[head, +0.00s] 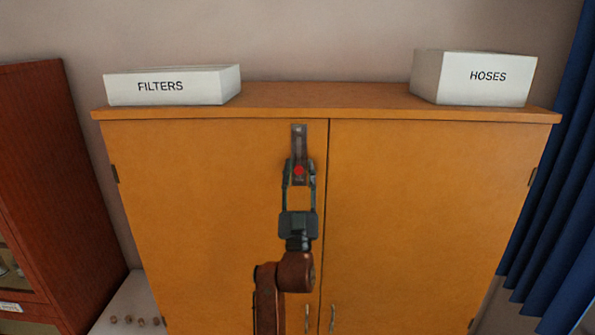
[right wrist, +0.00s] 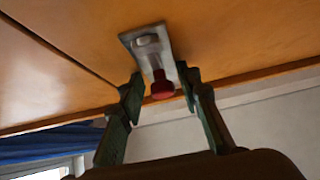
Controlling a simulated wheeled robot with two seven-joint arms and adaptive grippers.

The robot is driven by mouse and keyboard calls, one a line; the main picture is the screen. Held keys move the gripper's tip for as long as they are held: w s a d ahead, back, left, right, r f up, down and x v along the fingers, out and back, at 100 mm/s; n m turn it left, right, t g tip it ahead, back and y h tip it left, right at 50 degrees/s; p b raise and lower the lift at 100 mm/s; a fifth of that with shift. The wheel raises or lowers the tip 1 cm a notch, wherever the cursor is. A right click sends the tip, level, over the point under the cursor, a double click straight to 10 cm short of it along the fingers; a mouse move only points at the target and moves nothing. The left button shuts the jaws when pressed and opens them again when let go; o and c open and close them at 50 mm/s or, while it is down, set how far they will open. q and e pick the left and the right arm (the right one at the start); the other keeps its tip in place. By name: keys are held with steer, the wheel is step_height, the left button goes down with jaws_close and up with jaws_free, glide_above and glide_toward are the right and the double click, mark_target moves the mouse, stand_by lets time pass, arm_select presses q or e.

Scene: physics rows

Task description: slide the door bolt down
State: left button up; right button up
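The door bolt (head: 299,134) is a narrow metal plate with a sliding rod, mounted upright near the top of the left cabinet door, beside the seam. Its red knob (head: 299,170) is at the plate's lower part. In the right wrist view the bolt plate (right wrist: 134,42) and the red knob (right wrist: 162,89) show clearly. My right gripper (head: 299,168) reaches up from below, its fingers open on both sides of the knob. In the right wrist view a small gap shows between each fingertip and the knob. My left gripper is not in view.
The wooden cabinet's doors (head: 420,200) are closed, with handles (head: 332,318) low down. A FILTERS box (head: 205,85) and a HOSES box (head: 475,78) stand on top. A dark red cabinet (head: 50,160) is left, a blue curtain (head: 555,200) right. The door fronts around the bolt are clear.

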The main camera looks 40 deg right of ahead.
mark_target(298, 165)
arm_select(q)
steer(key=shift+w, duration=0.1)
arm_select(e)
steer(key=shift+a+r, duration=0.1)
steer(key=shift+a, duration=0.05)
steer(key=shift+r, duration=0.2)
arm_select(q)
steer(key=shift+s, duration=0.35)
arm_select(e)
step_height(298, 165, up, 10)
steer(key=shift+f, duration=0.2)
